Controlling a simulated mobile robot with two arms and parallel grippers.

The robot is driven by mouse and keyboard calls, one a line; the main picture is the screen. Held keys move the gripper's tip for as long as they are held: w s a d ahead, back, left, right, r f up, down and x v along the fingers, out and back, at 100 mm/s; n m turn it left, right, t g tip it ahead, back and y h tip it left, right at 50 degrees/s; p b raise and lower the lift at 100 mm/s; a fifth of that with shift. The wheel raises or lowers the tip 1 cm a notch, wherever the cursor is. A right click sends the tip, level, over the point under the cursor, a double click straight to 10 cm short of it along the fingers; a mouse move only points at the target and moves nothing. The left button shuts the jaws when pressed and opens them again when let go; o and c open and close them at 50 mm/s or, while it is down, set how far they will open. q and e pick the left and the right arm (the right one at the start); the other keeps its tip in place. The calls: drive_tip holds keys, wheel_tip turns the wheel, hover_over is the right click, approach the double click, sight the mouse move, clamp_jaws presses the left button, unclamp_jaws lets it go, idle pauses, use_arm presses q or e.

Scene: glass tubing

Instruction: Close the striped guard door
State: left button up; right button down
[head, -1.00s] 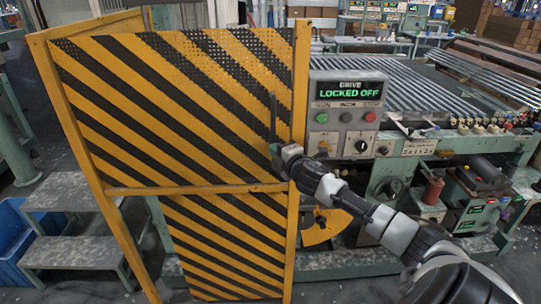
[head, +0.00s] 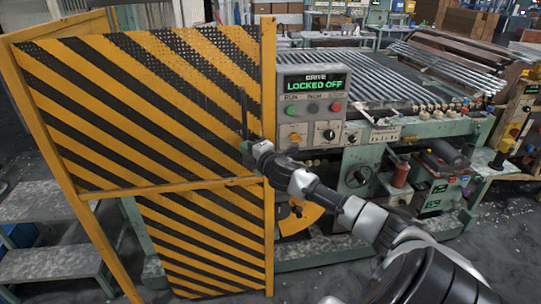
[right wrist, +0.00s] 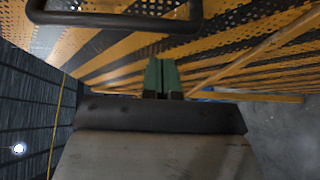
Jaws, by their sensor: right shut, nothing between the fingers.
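The guard door (head: 150,110), a mesh panel with yellow and black diagonal stripes in a yellow frame, fills the left of the head view. It also shows across the top of the right wrist view (right wrist: 230,45). A dark bar handle (head: 244,112) stands upright near its right edge; a dark bar, likely this handle, shows in the wrist view (right wrist: 120,19). My right gripper (head: 247,152) is at the handle's lower end in the head view. Its green fingers (right wrist: 162,74) are shut with nothing between them, pointing at the panel. Contact is unclear. My left gripper is out of view.
Right of the door is a control box (head: 312,108) reading "DRIVE LOCKED OFF", on a green roller machine (head: 440,128). A yellow curved part (head: 300,218) sits behind my right arm. Grey steps (head: 50,265) stand at the left. Floor shows at lower right.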

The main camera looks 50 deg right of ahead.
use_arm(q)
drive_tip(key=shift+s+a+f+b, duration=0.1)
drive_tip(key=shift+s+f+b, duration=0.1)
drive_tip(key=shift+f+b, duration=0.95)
use_arm(e)
drive_tip(key=s+a, duration=0.1)
drive_tip(key=s, duration=0.9)
drive_tip(key=shift+s, duration=0.3)
